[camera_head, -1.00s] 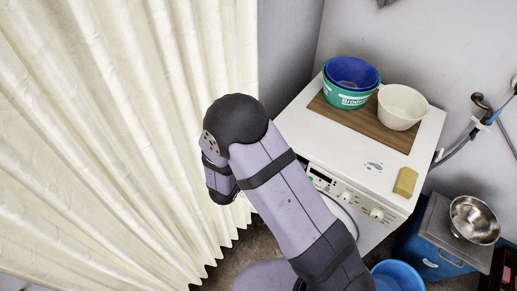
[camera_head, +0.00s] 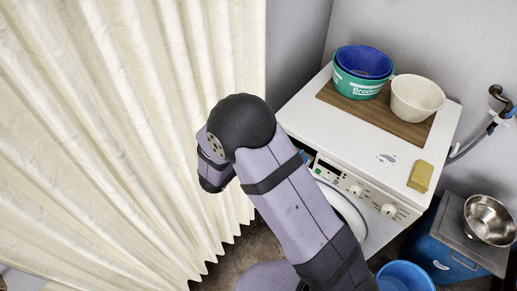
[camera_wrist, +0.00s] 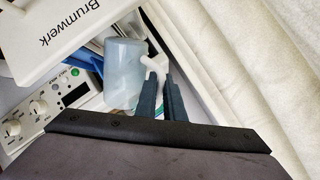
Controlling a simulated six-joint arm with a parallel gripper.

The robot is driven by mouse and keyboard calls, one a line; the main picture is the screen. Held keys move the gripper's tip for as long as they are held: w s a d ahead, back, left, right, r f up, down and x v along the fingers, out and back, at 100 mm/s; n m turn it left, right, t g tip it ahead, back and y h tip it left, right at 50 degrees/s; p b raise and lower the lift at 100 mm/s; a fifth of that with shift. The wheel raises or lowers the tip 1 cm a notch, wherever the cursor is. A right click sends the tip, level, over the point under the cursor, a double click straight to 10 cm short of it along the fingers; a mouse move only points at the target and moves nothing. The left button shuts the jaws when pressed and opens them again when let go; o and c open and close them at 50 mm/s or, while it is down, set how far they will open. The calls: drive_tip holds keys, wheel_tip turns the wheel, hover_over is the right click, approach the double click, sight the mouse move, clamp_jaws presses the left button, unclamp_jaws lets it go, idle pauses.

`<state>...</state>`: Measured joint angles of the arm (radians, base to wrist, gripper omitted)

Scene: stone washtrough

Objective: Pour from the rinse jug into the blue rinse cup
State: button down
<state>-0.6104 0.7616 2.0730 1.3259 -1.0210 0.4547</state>
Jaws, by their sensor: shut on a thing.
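My gripper (camera_wrist: 160,97) shows in the wrist view, its two dark fingers shut on the white handle of the rinse jug. The jug (camera_wrist: 123,70) is a pale, translucent bluish vessel, just left of the fingers. Its tilt and how much it holds are hard to tell. In the head view my arm hides the gripper, and the jug is not clearly seen. I cannot make out the blue rinse cup for certain in either view.
A white washing machine (camera_head: 345,118) bears a wooden board (camera_head: 404,128) with nested green (camera_head: 354,89) and blue basins (camera_head: 362,60), a cream bowl (camera_head: 417,96) and a yellow sponge (camera_head: 420,177). A blue bucket (camera_head: 404,277) stands below. A cream curtain (camera_head: 130,120) fills the left.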

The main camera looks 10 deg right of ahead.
drive_tip(key=shift+m+g+h, duration=0.6)
drive_tip(key=shift+m+h, duration=0.2)
drive_tip(key=shift+m, duration=0.1)
drive_tip(key=r+b, duration=0.3)
drive_tip(key=b, duration=0.6)
drive_tip(key=d+r+b, duration=0.1)
drive_tip(key=r+b, duration=0.2)
drive_tip(key=b, duration=0.6)
drive_tip(key=shift+s+d+b, duration=0.1)
drive_tip(key=shift+s+b, duration=0.1)
drive_tip(key=shift+b, duration=0.15)
drive_tip(key=shift+s+d+f, duration=0.1)
drive_tip(key=shift+s+f, duration=0.2)
drive_tip(key=shift+f, duration=0.25)
drive_tip(key=shift+s+f, duration=0.25)
drive_tip(key=shift+f, duration=0.3)
drive_tip(key=shift+s+f+n+t+y, duration=0.1)
drive_tip(key=shift+f+n+t+y, duration=0.2)
drive_tip(key=shift+n, duration=0.1)
drive_tip(key=shift+n+t+y, duration=0.3)
drive_tip(key=shift+n+y, duration=0.2)
drive_tip(key=shift+f, duration=0.15)
